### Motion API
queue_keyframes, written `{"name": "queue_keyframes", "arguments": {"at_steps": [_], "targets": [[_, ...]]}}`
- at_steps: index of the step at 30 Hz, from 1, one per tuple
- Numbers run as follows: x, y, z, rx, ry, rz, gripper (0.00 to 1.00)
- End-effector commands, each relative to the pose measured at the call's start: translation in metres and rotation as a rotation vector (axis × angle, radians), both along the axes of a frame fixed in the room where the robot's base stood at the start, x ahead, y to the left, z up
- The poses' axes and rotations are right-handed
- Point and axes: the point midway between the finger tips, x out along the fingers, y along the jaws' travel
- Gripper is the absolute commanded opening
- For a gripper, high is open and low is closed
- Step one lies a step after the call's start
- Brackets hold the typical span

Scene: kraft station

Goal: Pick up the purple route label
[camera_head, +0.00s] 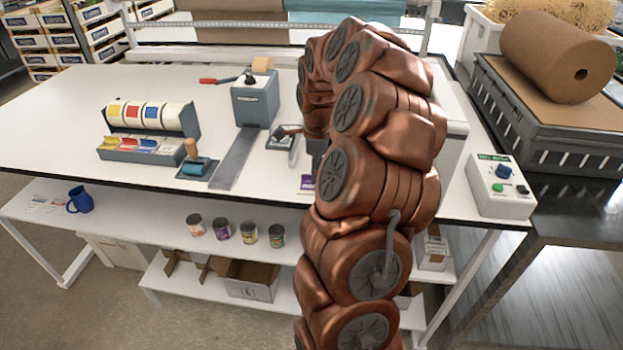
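A small purple label (307,182) lies at the front edge of the white table, just left of my copper arm. Its right part seems hidden behind the arm. My arm arches up and over, and its end comes down toward the table. A dark part of my gripper (317,152) shows just above and behind the label. The fingertips are hidden by the arm, so I cannot tell whether they are open or touch the label.
A label dispenser (150,118) with coloured rolls and a tray of cards (140,148) stand at left. A control box (500,187) sits at right. The table's front left is clear.

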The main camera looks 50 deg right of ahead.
Motion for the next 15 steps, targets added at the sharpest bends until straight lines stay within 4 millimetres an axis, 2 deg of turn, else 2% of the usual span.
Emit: {"name": "queue_keyframes", "arguments": {"at_steps": [8, 15], "targets": [[0.0006, -0.0004, -0.0041, -0.002, -0.003, 0.0, 0.32], [0.0005, -0.0002, -0.0041, -0.002, -0.003, 0.0, 0.07]]}}
